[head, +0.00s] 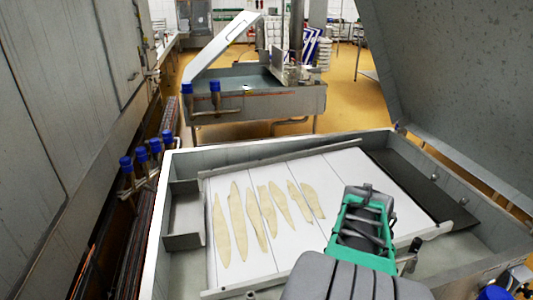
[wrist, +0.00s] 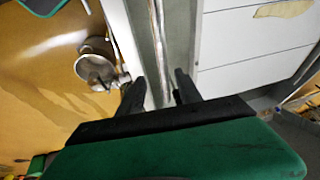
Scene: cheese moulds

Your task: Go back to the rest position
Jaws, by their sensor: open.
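In the wrist view my gripper (wrist: 160,88) has its two dark fingers spread, with nothing between them. It is over the edge of the steel vat, with a pale rim strip and a metal rail behind the fingers. In the head view my green and grey arm reaches in from the bottom right, over the near right part of the white panels (head: 285,258). The fingertips cannot be made out there. Several pale, long flat pieces (head: 237,222) lie side by side on the panels, apart from my arm. Part of one piece (wrist: 283,9) also shows at the wrist view's top right.
The vat's wall (head: 270,148) surrounds the panels. A large raised grey lid (head: 455,85) stands at the right. Blue-capped fittings (head: 140,155) line the left. Another vat (head: 255,100) stands behind. Yellow floor (wrist: 45,60) and a round metal fitting (wrist: 95,66) lie left in the wrist view.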

